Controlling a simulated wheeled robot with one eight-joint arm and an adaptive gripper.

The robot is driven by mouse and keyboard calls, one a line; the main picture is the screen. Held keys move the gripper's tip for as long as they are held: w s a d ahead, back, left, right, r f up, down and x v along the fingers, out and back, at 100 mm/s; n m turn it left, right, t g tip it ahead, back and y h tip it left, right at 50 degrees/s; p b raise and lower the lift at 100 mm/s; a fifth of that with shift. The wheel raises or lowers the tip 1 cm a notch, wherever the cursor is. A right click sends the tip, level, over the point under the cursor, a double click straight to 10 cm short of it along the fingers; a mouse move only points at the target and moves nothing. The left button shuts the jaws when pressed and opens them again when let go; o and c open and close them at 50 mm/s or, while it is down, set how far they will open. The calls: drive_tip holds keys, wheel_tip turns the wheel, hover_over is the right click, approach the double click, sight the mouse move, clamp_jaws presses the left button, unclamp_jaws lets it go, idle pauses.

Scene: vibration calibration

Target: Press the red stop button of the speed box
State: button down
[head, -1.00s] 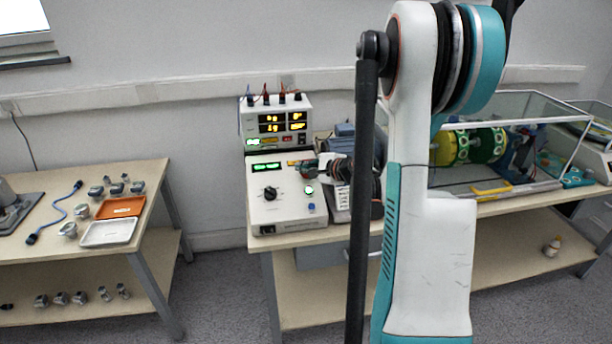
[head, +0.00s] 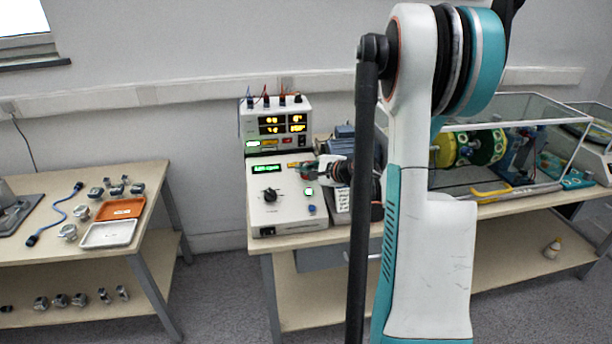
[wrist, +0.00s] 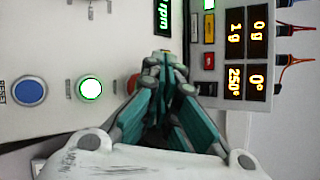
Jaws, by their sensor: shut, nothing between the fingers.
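The speed box (head: 262,215) is the white sloped box on the bench, with a green display, a black knob and buttons. In the wrist view its red stop button (wrist: 133,82) shows only as a sliver, mostly hidden behind my gripper. The lit green button (wrist: 90,88) and the blue reset button (wrist: 30,91) lie in line to its left. My gripper (wrist: 166,62) is shut and empty, its fingertips over the box face beside the red button. I cannot tell whether they touch it. In the head view my gripper (head: 312,171) hovers at the box's upper right.
A white meter unit (head: 277,125) with yellow digits and plugged leads stands behind the box. A glass enclosure with a green and yellow drum (head: 466,148) is to the right. The left table holds an orange tray (head: 121,208), a white tray (head: 109,234) and metal parts.

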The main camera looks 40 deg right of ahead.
drive_tip(key=shift+f, duration=0.15)
drive_tip(key=shift+w+d+f+b, duration=0.15)
drive_tip(key=shift+f+b, duration=0.1)
drive_tip(key=shift+b, duration=0.15)
drive_tip(key=shift+w+f+b, duration=0.15)
drive_tip(key=shift+f+b, duration=0.15)
drive_tip(key=shift+b, duration=0.05)
idle(0.8)
drive_tip(key=shift+r, duration=0.1)
drive_tip(key=shift+s+r+p, duration=0.3)
drive_tip(key=shift+r+p, duration=0.15)
drive_tip(key=shift+r, duration=0.15)
drive_tip(key=shift+s+a+r+p, duration=0.3)
drive_tip(key=shift+r+p, duration=0.2)
drive_tip(key=shift+r, duration=0.25)
drive_tip(key=shift+s+a+r+p, duration=0.15)
drive_tip(key=shift+s+r+p, duration=0.15)
drive_tip(key=shift+r+p, duration=0.35)
drive_tip(key=shift+s+a+r+p, duration=0.25)
drive_tip(key=shift+s+r+p, duration=0.1)
drive_tip(key=shift+r, duration=0.55)
